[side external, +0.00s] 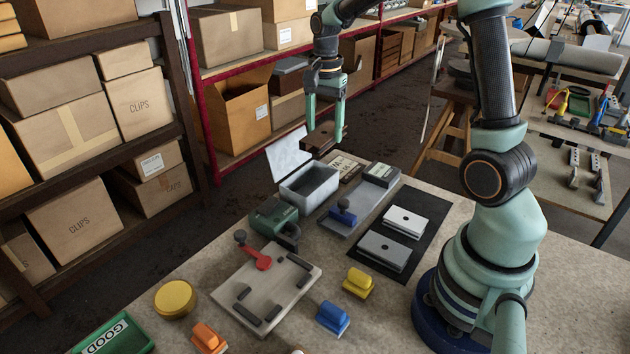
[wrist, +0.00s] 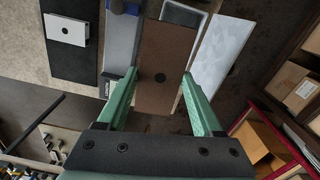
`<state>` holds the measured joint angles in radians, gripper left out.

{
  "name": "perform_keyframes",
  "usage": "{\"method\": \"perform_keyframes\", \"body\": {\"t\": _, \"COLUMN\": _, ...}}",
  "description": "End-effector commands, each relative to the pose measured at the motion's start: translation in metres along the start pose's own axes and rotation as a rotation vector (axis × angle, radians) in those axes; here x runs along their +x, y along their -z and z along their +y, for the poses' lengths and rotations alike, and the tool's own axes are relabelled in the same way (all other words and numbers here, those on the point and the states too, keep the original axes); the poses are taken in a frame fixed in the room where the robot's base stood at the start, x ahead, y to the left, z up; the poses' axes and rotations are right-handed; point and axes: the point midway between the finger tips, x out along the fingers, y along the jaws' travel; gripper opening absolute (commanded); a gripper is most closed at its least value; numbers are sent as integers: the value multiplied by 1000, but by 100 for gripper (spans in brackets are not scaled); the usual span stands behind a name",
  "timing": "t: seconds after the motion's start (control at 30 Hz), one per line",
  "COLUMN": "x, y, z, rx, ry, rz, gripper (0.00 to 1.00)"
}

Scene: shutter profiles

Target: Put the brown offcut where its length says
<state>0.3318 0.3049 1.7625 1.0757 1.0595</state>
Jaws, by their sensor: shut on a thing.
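My gripper (side external: 325,132) is shut on the brown offcut (side external: 318,143) and holds it in the air, just above and behind the grey bin (side external: 310,189) with its raised pale lid (side external: 288,154). In the wrist view the brown offcut (wrist: 168,55) is a long flat piece with a dark round hole, between the two green fingers of my gripper (wrist: 159,76). It hides part of the bin (wrist: 206,22) below. A grey length gauge (side external: 345,222) with a blue slider (side external: 343,211) lies beside the bin. A green tray (side external: 112,336) marked GOOD is at front left.
Two pale profiles (side external: 404,222) lie on a black mat (side external: 425,238). A fixture plate (side external: 262,305) with a red clamp (side external: 255,258) stands in front, near a dark green tool (side external: 275,220). Yellow, orange and blue blocks are scattered at the front. Box shelves stand left.

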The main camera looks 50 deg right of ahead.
Motion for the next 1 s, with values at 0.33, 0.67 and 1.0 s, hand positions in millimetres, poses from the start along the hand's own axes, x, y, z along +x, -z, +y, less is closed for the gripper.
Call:
{"method": "perform_keyframes", "body": {"t": 0.33, "x": 24, "y": -15, "z": -30, "rx": 65, "ry": 1, "rz": 0, "gripper": 2}}
{"method": "perform_keyframes", "body": {"t": 0.67, "x": 51, "y": -14, "z": -29, "rx": 65, "ry": -1, "rz": 0, "gripper": 2}}
{"method": "perform_keyframes", "body": {"t": 1.0, "x": 77, "y": -14, "z": -29, "rx": 64, "ry": -1, "rz": 0, "gripper": 2}}
